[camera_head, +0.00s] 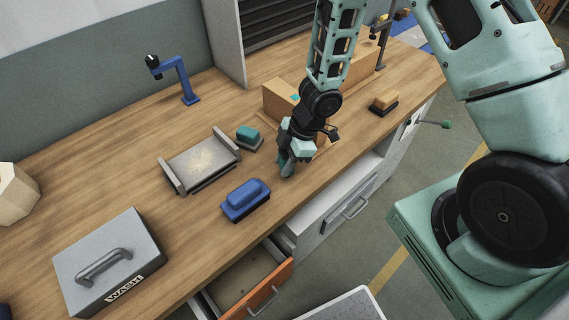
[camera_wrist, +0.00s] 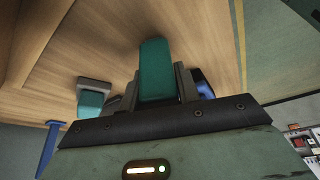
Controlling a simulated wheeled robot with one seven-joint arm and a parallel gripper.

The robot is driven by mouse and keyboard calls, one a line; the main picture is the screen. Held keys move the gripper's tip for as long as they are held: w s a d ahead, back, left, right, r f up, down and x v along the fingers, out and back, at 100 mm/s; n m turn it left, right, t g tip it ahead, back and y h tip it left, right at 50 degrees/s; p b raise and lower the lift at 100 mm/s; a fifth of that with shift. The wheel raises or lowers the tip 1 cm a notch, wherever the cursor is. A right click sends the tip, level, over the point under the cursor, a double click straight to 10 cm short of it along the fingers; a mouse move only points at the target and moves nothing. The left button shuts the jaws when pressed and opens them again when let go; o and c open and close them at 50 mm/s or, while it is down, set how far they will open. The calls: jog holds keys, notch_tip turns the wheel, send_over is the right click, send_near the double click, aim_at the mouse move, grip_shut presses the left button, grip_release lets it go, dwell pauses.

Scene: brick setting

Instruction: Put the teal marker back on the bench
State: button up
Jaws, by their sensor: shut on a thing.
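The teal marker (camera_wrist: 155,68) stands out between the fingers of my gripper (camera_wrist: 154,86) in the wrist view. My gripper is shut on it. In the head view my gripper (camera_head: 287,164) points down over the front part of the wooden bench (camera_head: 110,185), right of the blue brush. The marker is mostly hidden by the fingers there. I cannot tell whether the marker touches the bench top. The bench top (camera_wrist: 200,30) also shows in the wrist view.
A blue brush (camera_head: 245,200), a teal-topped block (camera_head: 248,134), a grey tray (camera_head: 202,162) and a grey WASH box (camera_head: 108,262) stand left of my gripper. A cardboard box (camera_head: 280,97) is behind it. An orange-fronted drawer (camera_head: 262,290) is open below. Bare wood lies at the left.

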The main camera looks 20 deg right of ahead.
jog(key=o, duration=0.8)
jog(key=shift+f, duration=0.15)
jog(key=p+v, duration=0.5)
jog(key=v, duration=0.7)
jog(key=w+a+r+m+t+h, duration=0.2)
jog(key=w+a+r+m+t, duration=0.15)
jog(key=r, duration=0.45)
jog(key=s+a+r+m+g, duration=0.1)
jog(key=s+a+r+m, duration=0.1)
jog(key=s, duration=0.5)
jog(key=s+a+r+m+g+h, duration=0.1)
jog(key=s+a+r, duration=0.1)
jog(key=s+r, duration=0.3)
jog(key=s+a+r+m+g+h, duration=0.1)
jog(key=s+a+r+m+g, duration=0.1)
jog(key=s, duration=0.9)
jog(key=shift+s+a+r+m, duration=0.1)
jog(key=shift+a+r+m, duration=0.1)
jog(key=shift+r, duration=0.4)
jog(key=shift+s+a+r+m, duration=0.15)
jog(key=shift+a+r, duration=0.1)
jog(key=shift+r, duration=0.35)
